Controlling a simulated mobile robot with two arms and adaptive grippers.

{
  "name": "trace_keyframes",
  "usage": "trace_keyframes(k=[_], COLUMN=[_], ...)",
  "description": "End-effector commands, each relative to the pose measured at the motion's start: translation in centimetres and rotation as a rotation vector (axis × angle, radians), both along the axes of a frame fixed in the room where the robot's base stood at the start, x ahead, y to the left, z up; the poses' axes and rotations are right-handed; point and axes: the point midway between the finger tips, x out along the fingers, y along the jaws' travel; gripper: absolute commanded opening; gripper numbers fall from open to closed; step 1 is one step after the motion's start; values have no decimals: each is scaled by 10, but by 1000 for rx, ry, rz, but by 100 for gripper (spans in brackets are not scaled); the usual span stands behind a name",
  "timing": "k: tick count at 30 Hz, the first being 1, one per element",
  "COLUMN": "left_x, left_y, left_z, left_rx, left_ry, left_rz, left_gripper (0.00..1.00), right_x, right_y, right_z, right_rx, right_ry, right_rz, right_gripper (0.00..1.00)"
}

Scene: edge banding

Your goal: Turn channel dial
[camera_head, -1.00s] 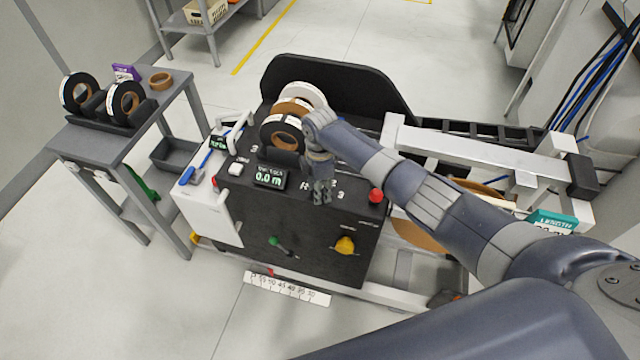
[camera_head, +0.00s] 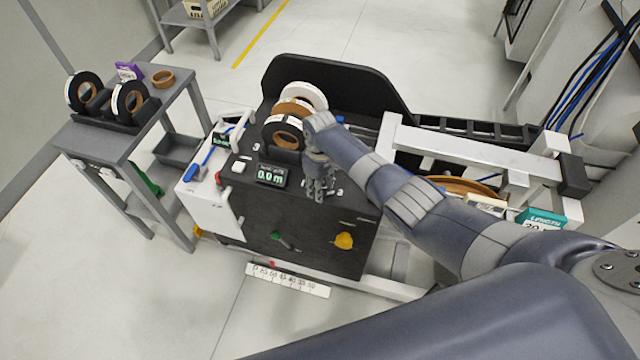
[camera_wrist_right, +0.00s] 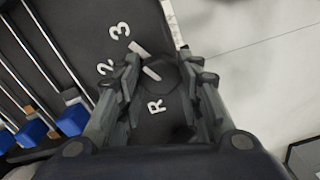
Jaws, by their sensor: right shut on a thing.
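The channel dial (camera_wrist_right: 168,74) is a dark round knob on the black control panel (camera_head: 315,222). In the right wrist view it sits between my fingertips, with white marks and the characters R, 2 and 3 around it. My right gripper (camera_wrist_right: 166,82) is shut on the dial, one finger on each side. In the head view my right gripper (camera_head: 319,188) points down at the top of the panel and hides the dial. My left gripper is not in view.
A display (camera_head: 271,174) reading 0.0 m is left of my gripper. Tape rolls (camera_head: 285,132) stand behind it. A grey side table (camera_head: 105,140) stands at the left.

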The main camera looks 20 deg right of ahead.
Motion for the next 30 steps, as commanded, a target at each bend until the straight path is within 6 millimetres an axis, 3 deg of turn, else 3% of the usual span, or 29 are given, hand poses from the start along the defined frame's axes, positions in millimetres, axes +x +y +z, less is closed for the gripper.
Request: trace_keyframes(k=[9, 24, 25, 27, 30], left_x=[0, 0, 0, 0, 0], left_y=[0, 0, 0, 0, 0], left_z=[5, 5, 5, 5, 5], left_rx=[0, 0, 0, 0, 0], left_ry=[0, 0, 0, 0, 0], left_rz=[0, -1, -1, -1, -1], left_gripper=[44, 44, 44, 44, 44], right_x=[0, 0, 0, 0, 0], right_y=[1, 0, 0, 0, 0], right_z=[0, 0, 0, 0, 0], right_rx=[1, 1, 1, 1, 1], right_ry=[-1, -1, -1, -1, -1], right_rz=[-103, -120, -120, -119, -119], right_gripper=[10, 10, 38, 54, 54])
